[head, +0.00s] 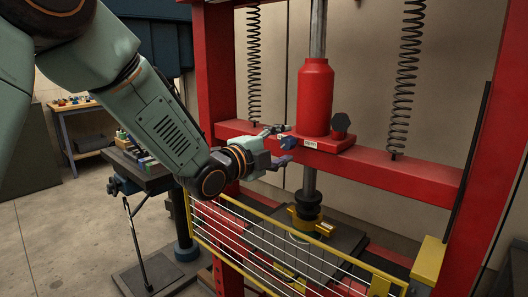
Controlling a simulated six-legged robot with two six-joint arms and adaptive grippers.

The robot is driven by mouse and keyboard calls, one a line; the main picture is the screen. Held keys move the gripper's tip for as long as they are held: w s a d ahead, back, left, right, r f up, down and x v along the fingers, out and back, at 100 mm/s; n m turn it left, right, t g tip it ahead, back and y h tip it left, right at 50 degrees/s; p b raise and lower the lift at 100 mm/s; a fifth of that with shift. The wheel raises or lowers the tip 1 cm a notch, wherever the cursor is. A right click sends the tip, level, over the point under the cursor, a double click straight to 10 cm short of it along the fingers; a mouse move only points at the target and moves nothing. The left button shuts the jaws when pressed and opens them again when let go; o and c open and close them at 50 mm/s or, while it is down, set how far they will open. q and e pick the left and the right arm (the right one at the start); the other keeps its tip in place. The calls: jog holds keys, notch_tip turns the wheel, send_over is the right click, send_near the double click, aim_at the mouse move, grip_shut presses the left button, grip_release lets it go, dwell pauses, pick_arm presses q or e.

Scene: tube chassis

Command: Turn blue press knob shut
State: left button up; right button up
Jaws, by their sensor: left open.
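The red press has a red cylinder (315,100) on its crossbeam, with a small blue knob (290,143) at the left of the cylinder's base. My left gripper (284,145) is open at the knob, one finger above it and one below. The knob shows between the fingertips; whether they touch it I cannot tell. My right gripper is not in view.
A dark knob (341,122) sits right of the cylinder. Coil springs (254,65) hang on both sides. A yellow-framed guard (235,240) stands low in front of the press bed. A vise stand (150,178) is at left.

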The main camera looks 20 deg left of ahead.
pick_arm(q)
jog(key=v, duration=1)
jog(key=shift+s, duration=0.2)
dwell(0.3)
